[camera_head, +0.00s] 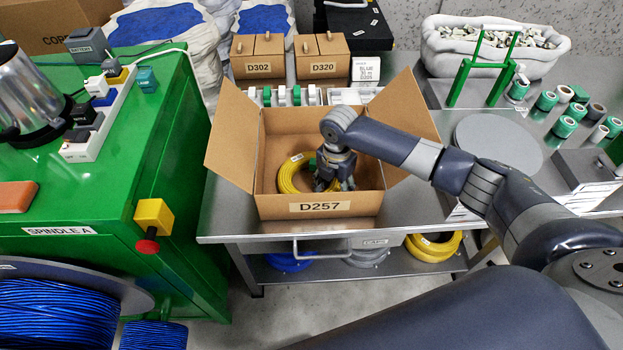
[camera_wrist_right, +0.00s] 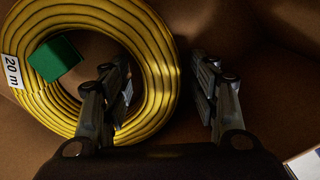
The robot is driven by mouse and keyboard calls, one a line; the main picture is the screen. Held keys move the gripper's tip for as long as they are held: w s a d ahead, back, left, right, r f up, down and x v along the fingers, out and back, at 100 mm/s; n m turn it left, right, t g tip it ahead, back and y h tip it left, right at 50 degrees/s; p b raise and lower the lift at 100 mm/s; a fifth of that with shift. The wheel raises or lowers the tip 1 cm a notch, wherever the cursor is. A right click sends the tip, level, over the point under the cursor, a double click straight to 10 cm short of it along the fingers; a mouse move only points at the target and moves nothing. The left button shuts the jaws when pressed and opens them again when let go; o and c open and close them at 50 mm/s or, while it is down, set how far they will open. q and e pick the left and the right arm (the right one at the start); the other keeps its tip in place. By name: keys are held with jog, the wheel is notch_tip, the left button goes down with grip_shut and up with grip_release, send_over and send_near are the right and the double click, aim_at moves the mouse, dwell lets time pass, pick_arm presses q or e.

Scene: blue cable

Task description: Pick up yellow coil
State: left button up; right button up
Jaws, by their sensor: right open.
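The yellow coil (camera_head: 290,176) lies in the open cardboard box (camera_head: 269,209) labelled D257. In the right wrist view the coil (camera_wrist_right: 163,75) fills the upper left, with a white "20 m" tag and a green block on it. My right gripper (camera_head: 334,184) reaches down into the box at the coil's right side and hides part of it. In the wrist view the right gripper (camera_wrist_right: 165,85) is open. Its left finger overlaps the coil's right part and its right finger is over bare cardboard, with the coil's right edge between them. My left gripper is not in view.
The box's flaps stand open on a metal table (camera_head: 219,212). A green cabinet (camera_head: 110,205) stands at the left. Boxes D302 (camera_head: 258,68) and D320 (camera_head: 321,68) stand behind. Another yellow coil (camera_head: 433,247) lies on the lower shelf.

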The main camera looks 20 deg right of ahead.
jog(key=shift+r, duration=0.1)
grip_shut()
jog(key=shift+w+r, duration=0.1)
